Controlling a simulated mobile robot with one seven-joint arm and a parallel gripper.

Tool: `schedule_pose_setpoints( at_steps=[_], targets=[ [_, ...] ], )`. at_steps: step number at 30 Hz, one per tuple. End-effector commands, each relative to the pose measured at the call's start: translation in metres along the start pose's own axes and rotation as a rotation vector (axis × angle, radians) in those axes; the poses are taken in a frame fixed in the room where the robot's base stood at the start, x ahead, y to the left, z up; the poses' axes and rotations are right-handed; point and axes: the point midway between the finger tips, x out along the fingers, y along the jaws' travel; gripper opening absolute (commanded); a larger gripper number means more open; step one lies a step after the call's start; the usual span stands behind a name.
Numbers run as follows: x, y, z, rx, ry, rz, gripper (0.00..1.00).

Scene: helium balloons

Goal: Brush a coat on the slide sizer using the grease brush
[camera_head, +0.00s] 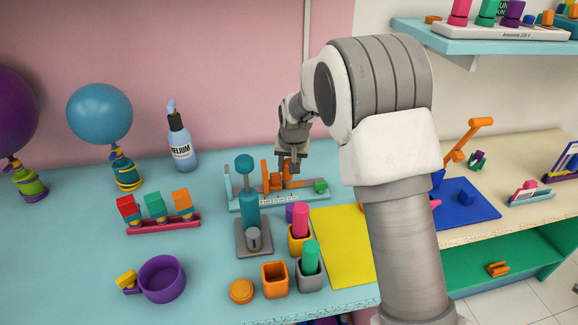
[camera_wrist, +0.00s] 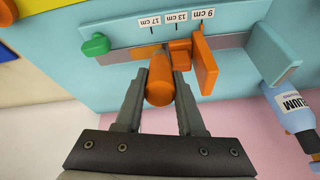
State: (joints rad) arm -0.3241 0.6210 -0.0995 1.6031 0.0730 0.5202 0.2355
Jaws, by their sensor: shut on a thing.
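The slide sizer (camera_head: 240,204) is a long teal board with a metal rail, an orange upright slide (camera_head: 265,172) and a green end piece (camera_head: 320,186). In the wrist view the sizer (camera_wrist: 120,32) carries 17, 13 and 9 cm labels beside the orange slide (camera_wrist: 206,62). My gripper (camera_wrist: 160,82), seen over the sizer in the head view (camera_head: 290,162), is shut on an orange cylinder (camera_wrist: 159,86), which looks like the grease brush's handle. It is seen nearly end-on beside the slide. Its lower end is hidden, so I cannot tell whether it touches the rail.
A teal pump (camera_head: 249,212) and cups holding pink (camera_head: 301,222) and green (camera_head: 310,258) cylinders stand in front of the sizer. A yellow mat (camera_head: 340,245) lies to the right. The helium bottle (camera_head: 181,146) stands at the back left.

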Motion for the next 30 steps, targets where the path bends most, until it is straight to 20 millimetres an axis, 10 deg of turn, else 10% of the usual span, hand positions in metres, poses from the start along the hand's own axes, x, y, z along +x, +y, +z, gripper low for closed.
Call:
schedule_pose_setpoints(
  at_steps=[30],
  targets=[
    [-0.001,0.047,-0.012,0.0,0.0,0.0,0.0]
  ],
)
